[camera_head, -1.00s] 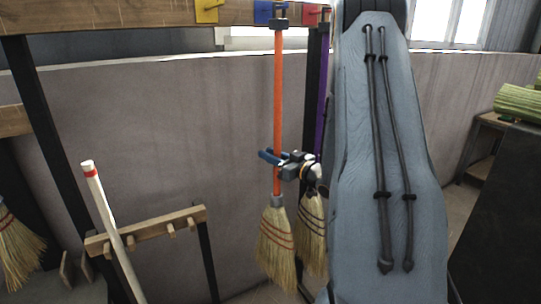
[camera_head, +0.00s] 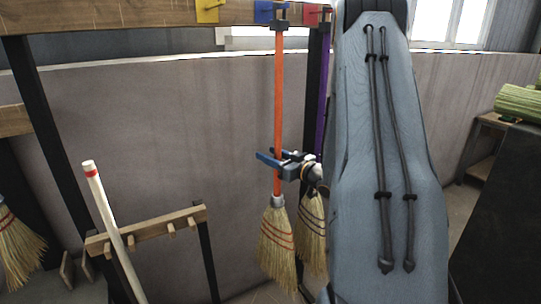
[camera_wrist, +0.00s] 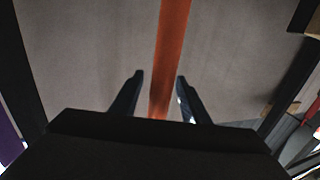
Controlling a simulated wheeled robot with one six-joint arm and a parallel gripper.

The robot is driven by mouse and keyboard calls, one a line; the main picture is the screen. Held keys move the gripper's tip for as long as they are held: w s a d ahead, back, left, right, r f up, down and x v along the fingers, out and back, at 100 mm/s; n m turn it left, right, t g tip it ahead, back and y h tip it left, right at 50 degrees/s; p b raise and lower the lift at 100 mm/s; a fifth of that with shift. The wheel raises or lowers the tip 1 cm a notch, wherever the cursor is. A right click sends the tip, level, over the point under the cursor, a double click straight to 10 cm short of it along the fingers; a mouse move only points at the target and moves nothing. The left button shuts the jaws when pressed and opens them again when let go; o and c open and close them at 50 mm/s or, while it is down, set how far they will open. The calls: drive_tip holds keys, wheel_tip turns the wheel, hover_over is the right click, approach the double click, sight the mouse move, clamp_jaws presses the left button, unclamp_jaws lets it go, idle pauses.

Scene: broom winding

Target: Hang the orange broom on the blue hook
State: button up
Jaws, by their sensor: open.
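The orange broom (camera_head: 278,110) hangs upright with its top at the blue hook (camera_head: 270,12) on the wooden rail. Its straw head (camera_head: 277,245) points down. My gripper (camera_head: 270,160) is at the lower part of the orange handle, just above the straw head. In the wrist view my gripper (camera_wrist: 160,82) has its two fingers apart, with the orange handle (camera_wrist: 170,50) between them and gaps on both sides. The exact contact between the broom top and the hook is too small to tell.
A yellow hook (camera_head: 208,10) and a red hook (camera_head: 313,15) flank the blue one. A second broom with a purple handle (camera_head: 321,100) hangs close on the right. A white stick (camera_head: 110,225) leans at a low wooden peg rack (camera_head: 150,232). Plain wall lies left of the orange broom.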

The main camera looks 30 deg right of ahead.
drive_tip(key=b+v, duration=0.1)
drive_tip(key=v, duration=0.6)
drive_tip(key=shift+s+b, duration=0.3)
drive_tip(key=shift+s, duration=0.1)
drive_tip(key=shift+d+r, duration=0.1)
